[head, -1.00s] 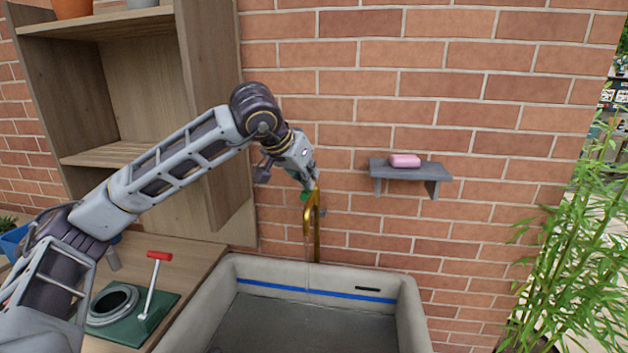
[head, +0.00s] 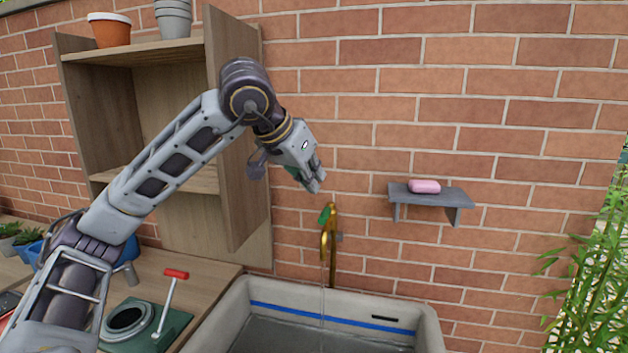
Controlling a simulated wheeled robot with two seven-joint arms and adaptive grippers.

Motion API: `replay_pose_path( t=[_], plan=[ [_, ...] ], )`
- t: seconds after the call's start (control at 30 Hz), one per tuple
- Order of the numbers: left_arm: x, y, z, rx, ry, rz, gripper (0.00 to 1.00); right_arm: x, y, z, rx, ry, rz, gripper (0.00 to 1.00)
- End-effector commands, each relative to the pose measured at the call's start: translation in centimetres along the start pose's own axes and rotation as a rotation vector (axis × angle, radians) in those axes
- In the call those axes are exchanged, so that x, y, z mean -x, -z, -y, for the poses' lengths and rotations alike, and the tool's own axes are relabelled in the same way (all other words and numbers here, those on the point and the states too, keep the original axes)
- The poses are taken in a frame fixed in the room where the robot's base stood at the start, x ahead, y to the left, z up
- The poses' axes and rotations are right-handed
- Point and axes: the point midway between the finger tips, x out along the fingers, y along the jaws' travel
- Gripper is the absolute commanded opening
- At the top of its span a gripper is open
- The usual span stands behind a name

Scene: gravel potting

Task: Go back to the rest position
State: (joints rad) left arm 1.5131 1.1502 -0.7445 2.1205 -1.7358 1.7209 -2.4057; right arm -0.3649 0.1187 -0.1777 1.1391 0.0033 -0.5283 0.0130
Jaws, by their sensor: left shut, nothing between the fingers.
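My left gripper (head: 314,184) is in the air above and left of the brass tap (head: 333,245), in front of the brick wall. Its fingers are shut with nothing held, and it is apart from the tap. The tap has a green handle (head: 324,216) at its top. A thin stream of water falls from the spout into the grey sink (head: 235,312). My right gripper is not in view.
A wooden shelf unit (head: 238,150) stands close behind my left arm, with pots (head: 110,30) on top. A wall shelf (head: 432,196) holds pink soap (head: 424,186). A green device with a red-handled lever (head: 170,310) sits on the counter. Bamboo (head: 590,270) grows at right.

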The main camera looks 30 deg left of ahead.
Motion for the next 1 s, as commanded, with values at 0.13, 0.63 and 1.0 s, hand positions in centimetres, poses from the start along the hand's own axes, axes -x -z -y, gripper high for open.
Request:
replay_pose_path(
  t=[0.13, 0.63, 1.0],
  plan=[
    [0.0, 0.0, 0.0, 0.0, 0.0, 0.0, 0.0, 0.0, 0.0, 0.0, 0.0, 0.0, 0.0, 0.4],
    [0.5, 0.5, 0.0, 0.0, 0.0, 0.0, 0.0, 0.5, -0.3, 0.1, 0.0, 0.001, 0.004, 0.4],
    [2.7, 2.6, 0.0, 0.0, 0.0, 0.0, 0.0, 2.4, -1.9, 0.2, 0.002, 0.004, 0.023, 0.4]
  ],
)
